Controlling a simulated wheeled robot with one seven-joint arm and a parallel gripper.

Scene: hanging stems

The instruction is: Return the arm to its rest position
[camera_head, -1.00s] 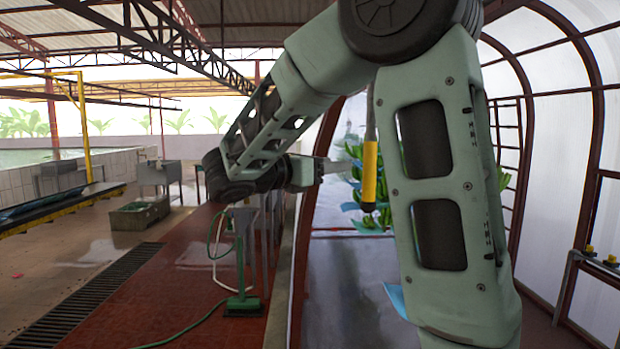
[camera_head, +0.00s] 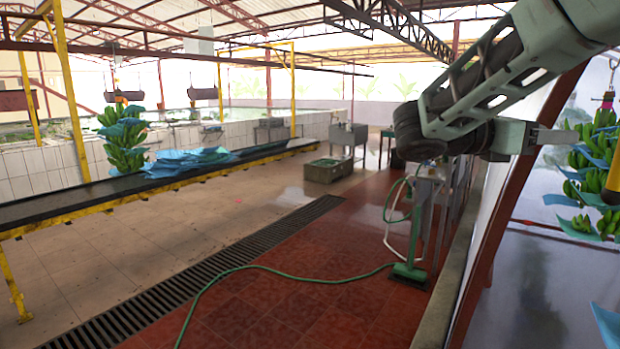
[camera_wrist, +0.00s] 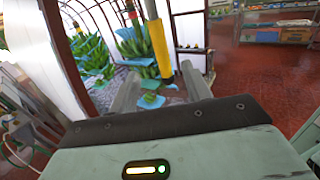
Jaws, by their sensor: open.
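My gripper (camera_head: 556,137) reaches to the right in the head view, at the end of my bent grey-green arm. In the wrist view my gripper (camera_wrist: 162,88) shows two grey fingers spread apart with nothing held between them. A yellow cylinder (camera_wrist: 160,48) hangs in front of the fingers there, and it is cut off at the right edge of the head view (camera_head: 614,178). A hanging stem of green bananas (camera_head: 597,160) with blue sheets is beyond my gripper. I cannot tell the exact gap between them.
A green hose (camera_head: 250,268) crosses the red floor. A green-footed stand (camera_head: 410,272) is below my arm. A long, yellow-edged table (camera_head: 100,200) with blue sheets (camera_head: 190,160) is at left. A dark frame post (camera_head: 510,210) stands close to my arm.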

